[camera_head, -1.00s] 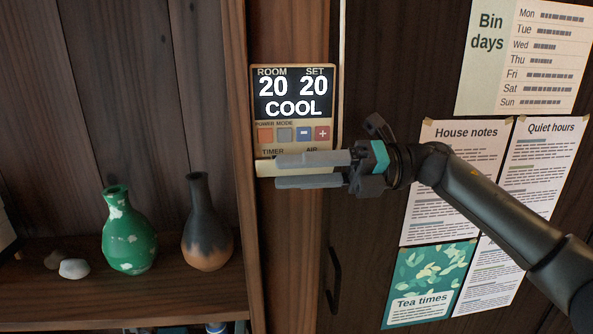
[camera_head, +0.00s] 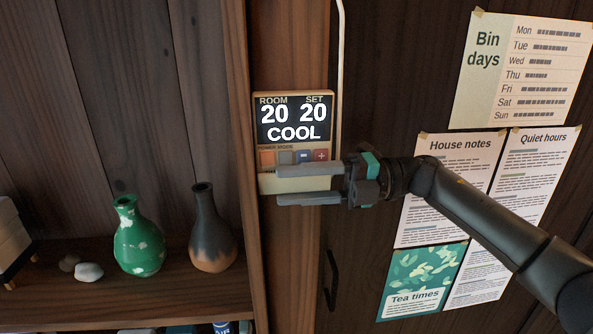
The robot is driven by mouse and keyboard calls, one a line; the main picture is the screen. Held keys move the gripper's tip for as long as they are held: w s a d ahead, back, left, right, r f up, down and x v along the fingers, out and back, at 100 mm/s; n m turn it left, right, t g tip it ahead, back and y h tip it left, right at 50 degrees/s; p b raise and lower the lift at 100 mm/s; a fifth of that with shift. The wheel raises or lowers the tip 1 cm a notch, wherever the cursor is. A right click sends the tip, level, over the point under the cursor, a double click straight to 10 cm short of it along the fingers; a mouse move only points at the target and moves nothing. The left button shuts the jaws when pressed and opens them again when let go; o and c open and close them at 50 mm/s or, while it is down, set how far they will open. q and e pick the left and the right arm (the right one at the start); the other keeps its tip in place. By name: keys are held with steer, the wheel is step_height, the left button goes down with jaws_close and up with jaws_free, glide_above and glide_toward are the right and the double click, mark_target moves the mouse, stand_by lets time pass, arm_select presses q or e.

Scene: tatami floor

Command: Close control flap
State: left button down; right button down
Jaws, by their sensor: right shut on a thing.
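The control panel (camera_head: 295,118) is mounted on a wooden post, its lit display reading ROOM 20, SET 20, COOL. Below the display is a row of coloured buttons, partly covered by my upper finger. The cream control flap (camera_head: 300,185) is at the panel's lower end, tilted up over the lower label row. My right gripper (camera_head: 279,186) comes in from the right, one finger above and one below the flap, shut on it. The fingers hide parts of the flap, so I cannot tell its exact angle. My left gripper is not in view.
A shelf on the left holds a green vase (camera_head: 139,238), a dark vase (camera_head: 212,230) and pebbles (camera_head: 88,271). A dark door with a handle (camera_head: 331,280) and paper notices (camera_head: 460,185) is on the right.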

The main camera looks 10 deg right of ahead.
stand_by(0.4)
steer(key=shift+c, duration=1.7)
jaws_free()
steer(key=shift+d, duration=0.1)
steer(key=d+b, duration=0.3)
steer(key=d, duration=1.2)
